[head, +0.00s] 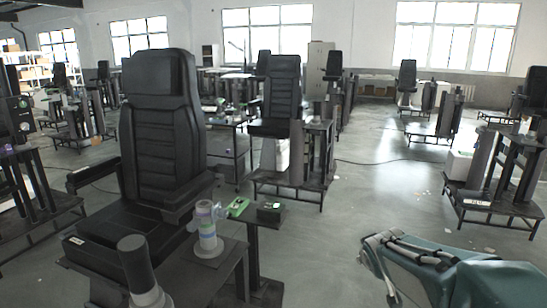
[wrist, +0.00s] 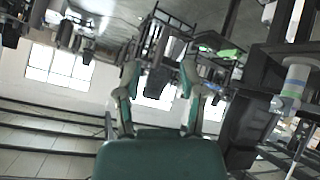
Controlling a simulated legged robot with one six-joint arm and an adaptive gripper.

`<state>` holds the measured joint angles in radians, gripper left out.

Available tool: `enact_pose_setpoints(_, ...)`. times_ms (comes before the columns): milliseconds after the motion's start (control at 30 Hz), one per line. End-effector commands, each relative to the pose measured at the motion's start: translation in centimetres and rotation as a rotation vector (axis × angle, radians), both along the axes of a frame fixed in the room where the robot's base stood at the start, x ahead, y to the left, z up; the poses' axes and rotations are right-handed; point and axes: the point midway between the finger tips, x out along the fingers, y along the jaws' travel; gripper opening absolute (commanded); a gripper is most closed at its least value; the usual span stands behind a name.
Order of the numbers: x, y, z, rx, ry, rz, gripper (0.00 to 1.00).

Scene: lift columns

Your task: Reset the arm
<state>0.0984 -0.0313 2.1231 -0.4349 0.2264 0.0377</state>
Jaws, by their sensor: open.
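My gripper (wrist: 158,78) shows in the wrist view with its two fingers spread apart and nothing between them. The green part of my gripper fills the bottom middle of that view. In the head view, teal and grey parts of my arm show at the lower right, low over the floor and clear of the furniture. I cannot make out the fingertips clearly there.
A black padded chair (head: 163,130) stands at the near left. Another chair (head: 282,95) is behind. A dark rack (head: 500,170) stands at right. Grey floor (head: 370,190) is open between.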

Motion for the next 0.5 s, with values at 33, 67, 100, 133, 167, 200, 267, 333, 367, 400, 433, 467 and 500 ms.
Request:
enact_pose_setpoints(33, -1.9, 0.4, 0.9, 0.016, 0.011, -0.021, 0.51)
enact_pose_setpoints(67, -3.0, 0.6, 1.2, 0.028, 0.022, -0.034, 0.51)
enact_pose_setpoints(100, -4.5, 0.9, 1.5, 0.043, 0.037, -0.05, 0.51)
enact_pose_setpoints(133, -5.6, 1.1, 1.8, 0.055, 0.049, -0.062, 0.51)
enact_pose_setpoints(167, -6.8, 1.3, 2.0, 0.067, 0.061, -0.072, 0.51)
enact_pose_setpoints(200, -8.3, 1.6, 2.2, 0.084, 0.077, -0.087, 0.51)
enact_pose_setpoints(267, -10.6, 2.1, 2.4, 0.111, 0.102, -0.105, 0.51)
enact_pose_setpoints(333, -13.3, 2.8, 2.4, 0.145, 0.133, -0.122, 0.51)
enact_pose_setpoints(367, -14.4, 3.1, 2.4, 0.16, 0.147, -0.129, 0.51)
enact_pose_setpoints(400, -15.9, 3.5, 2.3, 0.18, 0.165, -0.136, 0.51)
enact_pose_setpoints(433, -17.1, 3.8, 2.2, 0.196, 0.179, -0.141, 0.51)
enact_pose_setpoints(467, -18.2, 4.1, 2.1, 0.211, 0.194, -0.145, 0.51)
enact_pose_setpoints(500, -19.7, 4.5, 1.9, 0.231, 0.212, -0.149, 0.51)
